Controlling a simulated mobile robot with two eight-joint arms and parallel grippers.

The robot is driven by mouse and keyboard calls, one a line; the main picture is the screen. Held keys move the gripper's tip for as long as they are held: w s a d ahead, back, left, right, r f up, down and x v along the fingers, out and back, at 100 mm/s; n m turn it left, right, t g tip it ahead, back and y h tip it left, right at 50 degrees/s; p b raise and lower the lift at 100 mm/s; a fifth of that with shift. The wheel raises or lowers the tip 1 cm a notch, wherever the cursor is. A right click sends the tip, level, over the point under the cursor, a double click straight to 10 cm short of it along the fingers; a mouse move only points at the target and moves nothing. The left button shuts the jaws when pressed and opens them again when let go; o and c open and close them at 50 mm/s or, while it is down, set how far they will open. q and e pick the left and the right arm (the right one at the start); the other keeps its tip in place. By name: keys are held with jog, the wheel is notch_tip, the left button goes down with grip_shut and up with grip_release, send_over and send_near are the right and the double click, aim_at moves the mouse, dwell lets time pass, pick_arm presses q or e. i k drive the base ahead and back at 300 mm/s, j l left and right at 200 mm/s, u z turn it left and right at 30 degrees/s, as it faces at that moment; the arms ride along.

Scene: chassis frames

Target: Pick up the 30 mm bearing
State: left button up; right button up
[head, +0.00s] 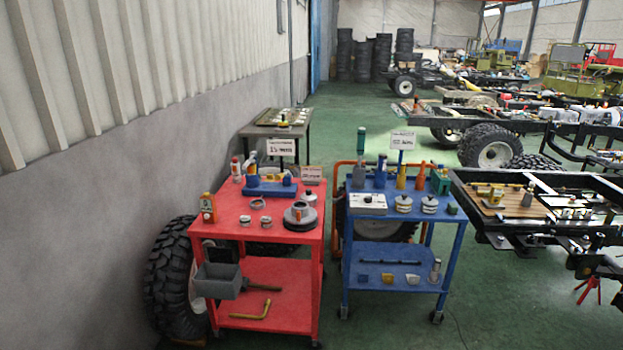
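Several small metal rings that look like bearings lie on the top of the red cart (225,215). One ring (257,204) lies toward the middle, and two more, a left ring (245,220) and a right ring (265,221), lie nearer the front. Two stacked, silvery round parts, a left one (403,203) and a right one (429,204), stand on the blue cart (385,215). No size marking is readable, so I cannot tell which one is the 30 mm bearing. Neither of my grippers is in view.
A large round flanged part (300,216) sits at the red cart's right front. A blue tool holder (270,187) stands behind the rings. A white box (367,204) is on the blue cart. A tyre (170,280) stands left of the red cart. Green floor (400,328) is open in front.

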aim_at(244, 220)
jog(key=i+j, duration=0.3)
jog(key=j, duration=0.15)
jog(key=i+j, duration=0.3)
jog(key=j, duration=0.15)
jog(key=i+j, duration=0.35)
jog(key=j, duration=0.15)
jog(key=i+j, duration=0.3)
jog(key=j, duration=0.15)
